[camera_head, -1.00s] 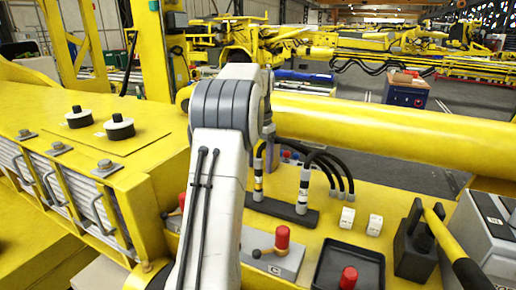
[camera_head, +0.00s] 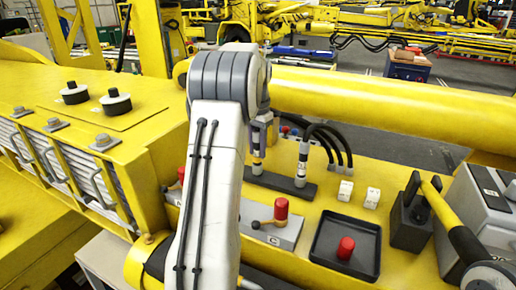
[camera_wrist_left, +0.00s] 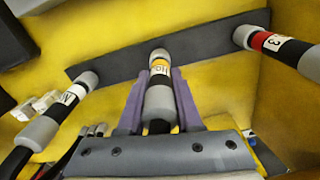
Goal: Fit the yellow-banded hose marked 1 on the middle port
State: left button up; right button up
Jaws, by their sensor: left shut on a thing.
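The yellow-banded hose (camera_wrist_left: 159,80) is in the middle of the left wrist view. Its label is too blurred to read surely. My left gripper (camera_wrist_left: 160,100) has its purple fingers shut on it, one on each side. The hose's grey end cap overlaps the dark bar (camera_wrist_left: 210,45); I cannot tell whether it is seated. In the head view the lower part of this hose (camera_head: 258,165) stands at the bar (camera_head: 262,180), and my arm hides much of the gripper. My right gripper is not in view.
A white-banded hose (camera_head: 303,160) and a red-banded hose marked 3 (camera_wrist_left: 275,43) stand at the bar on either side. A red-knobbed lever (camera_head: 281,210), black tray (camera_head: 345,245), white blocks (camera_head: 346,190) and black-and-yellow handle (camera_head: 445,220) are nearby. The thick yellow boom (camera_head: 400,105) runs behind.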

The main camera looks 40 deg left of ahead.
aim_at(258, 130)
pick_arm(q)
grip_shut()
jog(key=shift+r, duration=0.2)
jog(key=shift+r+p, duration=0.3)
jog(key=shift+r, duration=2.05)
